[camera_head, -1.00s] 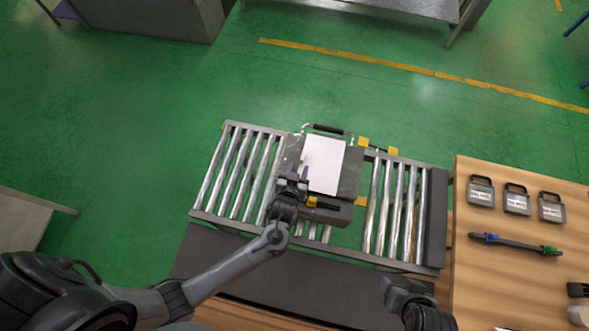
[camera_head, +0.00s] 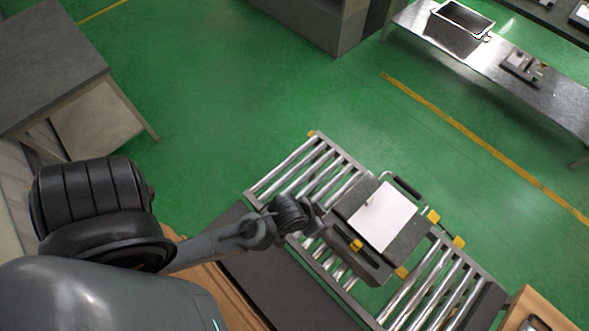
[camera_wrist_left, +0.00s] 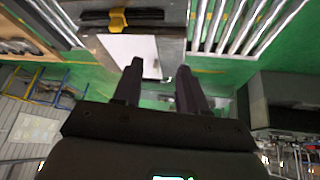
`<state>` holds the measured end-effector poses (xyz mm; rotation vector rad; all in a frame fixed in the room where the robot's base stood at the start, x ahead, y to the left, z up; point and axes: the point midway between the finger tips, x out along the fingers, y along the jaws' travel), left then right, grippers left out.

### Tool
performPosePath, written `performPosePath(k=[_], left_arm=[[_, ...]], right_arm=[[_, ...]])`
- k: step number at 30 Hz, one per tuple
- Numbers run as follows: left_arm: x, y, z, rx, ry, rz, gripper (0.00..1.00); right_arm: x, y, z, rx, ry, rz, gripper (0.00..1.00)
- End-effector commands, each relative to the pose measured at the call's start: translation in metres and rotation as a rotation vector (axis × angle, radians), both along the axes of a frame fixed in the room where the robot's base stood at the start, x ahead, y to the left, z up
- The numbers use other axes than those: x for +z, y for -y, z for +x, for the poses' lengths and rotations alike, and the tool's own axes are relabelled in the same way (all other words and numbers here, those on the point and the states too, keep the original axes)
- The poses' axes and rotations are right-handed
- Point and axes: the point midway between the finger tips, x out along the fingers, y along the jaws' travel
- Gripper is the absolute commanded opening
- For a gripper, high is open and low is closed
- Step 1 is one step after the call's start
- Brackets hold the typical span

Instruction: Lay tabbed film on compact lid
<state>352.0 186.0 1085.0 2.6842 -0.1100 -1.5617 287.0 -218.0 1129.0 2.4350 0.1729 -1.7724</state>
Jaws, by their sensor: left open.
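A white rectangular sheet (camera_head: 382,217), which looks like the film, lies on the dark grey lid (camera_head: 408,242) of a case on the roller conveyor. A small mark, perhaps its tab, shows near its left edge. The sheet also shows in the left wrist view (camera_wrist_left: 125,48), beyond my fingers. My left gripper (camera_wrist_left: 160,85) is open, with nothing visible between its fingers. In the head view, it is just left of the case, its fingertips hard to make out. My right gripper is out of view.
The case has a black handle (camera_head: 409,190) on its far side and yellow latches (camera_head: 433,216). Bare rollers (camera_head: 318,170) lie on both sides of it. A metal table (camera_head: 500,65) with a tray stands at the far right. Green floor lies open behind the conveyor.

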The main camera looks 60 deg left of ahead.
Motion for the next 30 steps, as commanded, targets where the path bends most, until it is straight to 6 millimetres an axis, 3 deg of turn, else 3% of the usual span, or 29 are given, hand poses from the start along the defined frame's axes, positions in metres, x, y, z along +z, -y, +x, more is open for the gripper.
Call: performPosePath(k=[3,9,22,30], left_arm=[[0.023,-0.016,-0.033,-0.066,-0.098,0.052,0.42],[0.043,-0.031,-0.062,-0.12,-0.187,0.115,0.42],[0.051,-0.033,-0.065,-0.126,-0.198,0.121,0.42],[0.096,-0.033,-0.065,-0.126,-0.197,0.121,0.42]], right_arm=[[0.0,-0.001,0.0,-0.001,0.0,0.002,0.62],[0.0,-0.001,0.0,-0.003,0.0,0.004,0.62],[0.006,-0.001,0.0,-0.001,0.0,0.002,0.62],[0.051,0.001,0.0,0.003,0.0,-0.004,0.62]])
